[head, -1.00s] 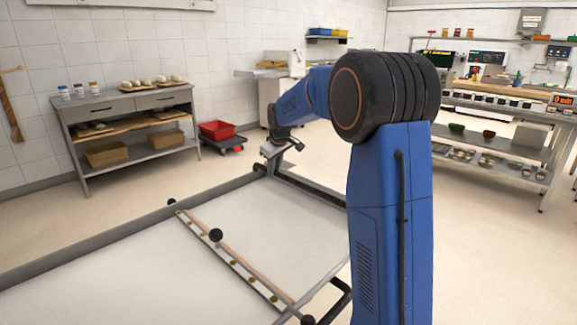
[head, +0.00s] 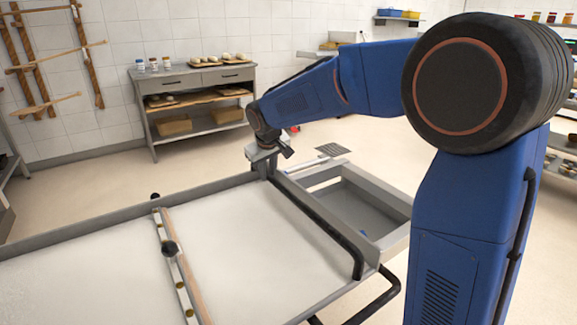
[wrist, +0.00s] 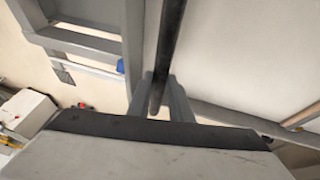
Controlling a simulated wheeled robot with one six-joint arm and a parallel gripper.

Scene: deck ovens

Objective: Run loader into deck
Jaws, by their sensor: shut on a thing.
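The loader (head: 232,232) is a long grey-framed bed with a white belt, low in front of me in the head view. My gripper (head: 268,160) is at the far end of this bar. In the wrist view the bar (wrist: 172,45) passes between my gripper's fingers (wrist: 160,98), which are shut on it. The white belt (wrist: 235,50) lies to the right there. No deck oven opening shows in these views.
A grey open frame (head: 375,208) adjoins the loader's right end, with a second black bar (head: 362,302) near its front. A grey shelf table (head: 192,78) with dough boards stands at the back wall. Wooden racks (head: 38,60) hang at the left. Pale floor lies clear between.

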